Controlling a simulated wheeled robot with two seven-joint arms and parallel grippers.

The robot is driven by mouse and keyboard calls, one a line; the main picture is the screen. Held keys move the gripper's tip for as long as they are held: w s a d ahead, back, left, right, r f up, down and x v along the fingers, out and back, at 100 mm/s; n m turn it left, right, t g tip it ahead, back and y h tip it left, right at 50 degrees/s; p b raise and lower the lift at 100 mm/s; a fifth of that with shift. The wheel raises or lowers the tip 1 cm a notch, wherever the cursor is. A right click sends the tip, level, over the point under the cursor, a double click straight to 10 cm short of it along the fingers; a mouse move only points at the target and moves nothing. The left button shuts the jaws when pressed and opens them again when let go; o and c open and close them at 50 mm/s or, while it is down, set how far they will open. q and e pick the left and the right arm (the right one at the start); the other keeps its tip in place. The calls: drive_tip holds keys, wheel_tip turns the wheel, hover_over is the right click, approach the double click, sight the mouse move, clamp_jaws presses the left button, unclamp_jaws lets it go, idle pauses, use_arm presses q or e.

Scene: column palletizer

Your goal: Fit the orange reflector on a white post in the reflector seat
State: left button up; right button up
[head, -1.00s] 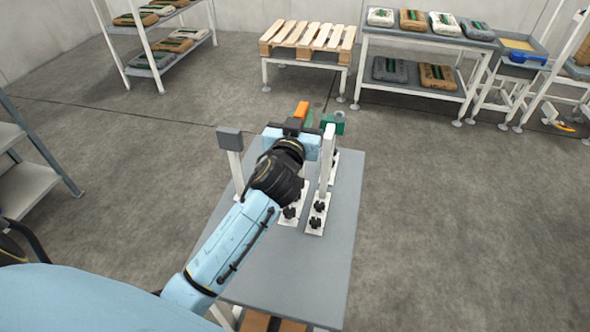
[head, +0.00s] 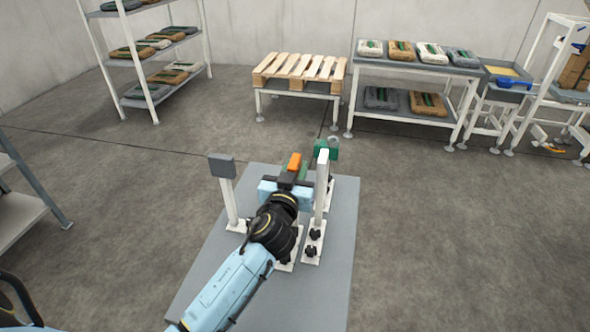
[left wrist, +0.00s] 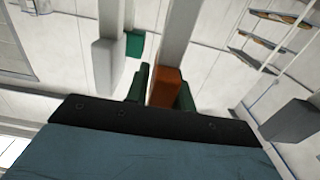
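The orange reflector (head: 295,161) is at the tip of my left gripper (head: 292,174), level in the picture with the tops of the nearby posts. In the left wrist view the reflector (left wrist: 165,88) lies between the two green fingers (left wrist: 163,92), which appear to press on both sides. A white post (left wrist: 179,35) runs in line with the reflector there; I cannot tell whether they are joined or whether the reflector is in a seat. In the head view my gripper and wrist hide what is under the reflector. My right gripper is not in view.
A white post (head: 322,190) stands close right, with a green part (head: 326,150) behind it. A post with a grey head (head: 221,166) stands left. All are on a grey table (head: 310,300). A pallet stand (head: 300,70) and bag shelves (head: 415,75) are farther back.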

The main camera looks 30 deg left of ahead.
use_arm(q)
drive_tip(key=shift+o, duration=1.4)
drive_tip(key=shift+r, duration=0.1)
drive_tip(key=shift+r+p, duration=0.2)
drive_tip(key=shift+p, duration=0.1)
drive_tip(key=b+v, duration=0.1)
drive_tip(key=v, duration=1.1)
drive_tip(key=shift+s+f, duration=0.15)
drive_tip(key=shift+f, duration=0.05)
